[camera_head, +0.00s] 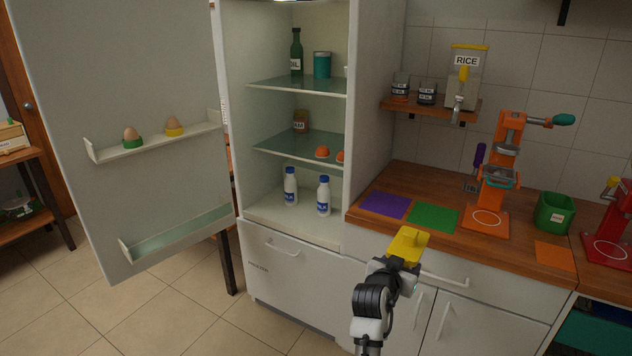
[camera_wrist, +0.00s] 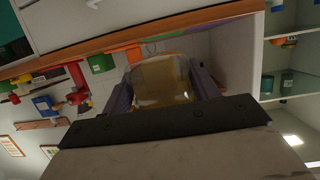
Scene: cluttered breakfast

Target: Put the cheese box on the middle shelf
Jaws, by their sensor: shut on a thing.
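The yellow cheese box (camera_head: 408,245) is held up in front of the counter, below the green mat in the head view. My gripper (camera_head: 404,262) is shut on it. In the wrist view the cheese box (camera_wrist: 162,82) sits between the two fingers of my gripper (camera_wrist: 163,92). The fridge stands open, to the left of and behind my gripper. Its middle shelf (camera_head: 280,148) is glass and carries a small brown jar (camera_head: 301,121) at the back and orange items (camera_head: 322,152) at the front right. The left part of this shelf is clear.
The upper shelf (camera_head: 275,84) holds a green bottle (camera_head: 296,52) and a teal can (camera_head: 322,65). Two milk bottles (camera_head: 291,187) stand on the fridge floor. The open fridge door (camera_head: 150,90) carries eggs. An orange machine (camera_head: 497,180) and coloured mats (camera_head: 385,205) are on the counter.

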